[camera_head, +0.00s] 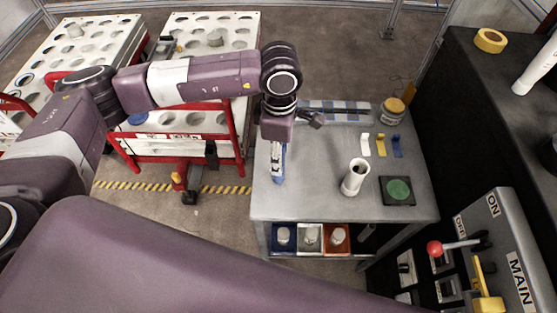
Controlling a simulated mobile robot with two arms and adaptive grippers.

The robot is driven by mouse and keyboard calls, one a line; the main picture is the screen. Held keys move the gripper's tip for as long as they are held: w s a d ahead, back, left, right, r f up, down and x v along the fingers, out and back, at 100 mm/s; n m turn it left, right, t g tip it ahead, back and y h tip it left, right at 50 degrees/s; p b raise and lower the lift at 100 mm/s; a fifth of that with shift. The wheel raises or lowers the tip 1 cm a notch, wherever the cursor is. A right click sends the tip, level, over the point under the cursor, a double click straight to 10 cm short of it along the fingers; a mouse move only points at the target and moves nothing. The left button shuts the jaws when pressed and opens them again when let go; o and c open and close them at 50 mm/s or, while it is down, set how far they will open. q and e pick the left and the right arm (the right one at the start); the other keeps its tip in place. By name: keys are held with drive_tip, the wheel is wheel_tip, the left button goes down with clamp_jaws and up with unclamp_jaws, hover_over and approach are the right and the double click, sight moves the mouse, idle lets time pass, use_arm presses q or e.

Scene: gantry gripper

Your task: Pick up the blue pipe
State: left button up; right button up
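My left gripper (280,128) hangs from the arm coming in from the left, over the left part of the grey table (305,204). It is seen from above and its fingers are mostly hidden, so I cannot tell whether it is open or shut. A narrow blue-and-white item (278,164) shows just below it; I cannot tell whether it is touched or held. No clear blue pipe stands out. A round blue shape (138,118) shows at the near edge of the left rack, partly hidden by my arm; it may be a pipe end. My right gripper is not in view.
A white cylinder (354,177) and a black pad with a green disc (398,190) are on the table. White, yellow and blue small pieces (397,147) stand behind them. White racks with holes (214,24) are at the back left. A control panel (505,245) is at right.

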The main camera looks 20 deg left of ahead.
sight(278, 180)
use_arm(q)
drive_tip(key=shift+a+f+p, duration=0.15)
drive_tip(key=shift+f+p, duration=0.45)
drive_tip(key=shift+f, duration=1.3)
clamp_jaws()
